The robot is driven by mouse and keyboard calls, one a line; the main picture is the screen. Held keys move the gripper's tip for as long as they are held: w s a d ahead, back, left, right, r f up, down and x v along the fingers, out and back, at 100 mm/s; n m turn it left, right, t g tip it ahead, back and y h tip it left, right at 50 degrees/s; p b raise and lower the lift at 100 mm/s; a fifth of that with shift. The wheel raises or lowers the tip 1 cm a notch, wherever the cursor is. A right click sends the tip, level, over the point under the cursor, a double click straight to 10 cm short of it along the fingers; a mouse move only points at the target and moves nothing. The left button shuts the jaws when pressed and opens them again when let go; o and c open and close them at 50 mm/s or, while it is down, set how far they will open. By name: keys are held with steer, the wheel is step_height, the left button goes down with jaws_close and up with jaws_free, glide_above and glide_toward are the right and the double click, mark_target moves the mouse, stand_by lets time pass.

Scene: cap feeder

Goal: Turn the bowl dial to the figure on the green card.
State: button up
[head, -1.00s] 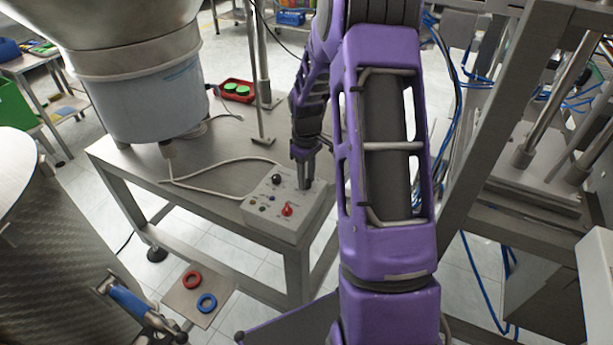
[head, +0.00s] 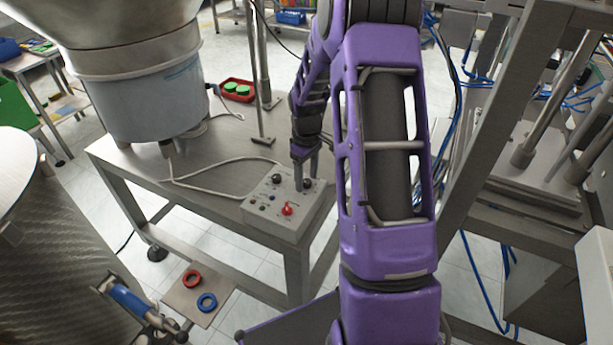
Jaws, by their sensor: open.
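A light grey control box (head: 272,222) sits on the near right corner of the steel table. It has a black dial (head: 276,178) at its upper left, another black dial (head: 308,184) at its upper right, a red knob (head: 288,209) at the front and several small buttons. I cannot read which one is the bowl dial. My gripper (head: 304,180) is open and points down at the upper right dial. Its fingers are at or just above that dial; I cannot tell whether they touch it. I make out no green card.
A large feeder bowl (head: 140,95) stands on the steel table (head: 135,160), with a grey cable (head: 220,162) running to the box. A red tray (head: 238,98) with green caps lies behind. A post (head: 262,90) stands close left of my arm.

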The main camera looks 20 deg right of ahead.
mark_target(306, 181)
step_height(306, 181, up, 17)
steer(key=p, duration=0.2)
steer(key=shift+r, duration=0.15)
stand_by(0.3)
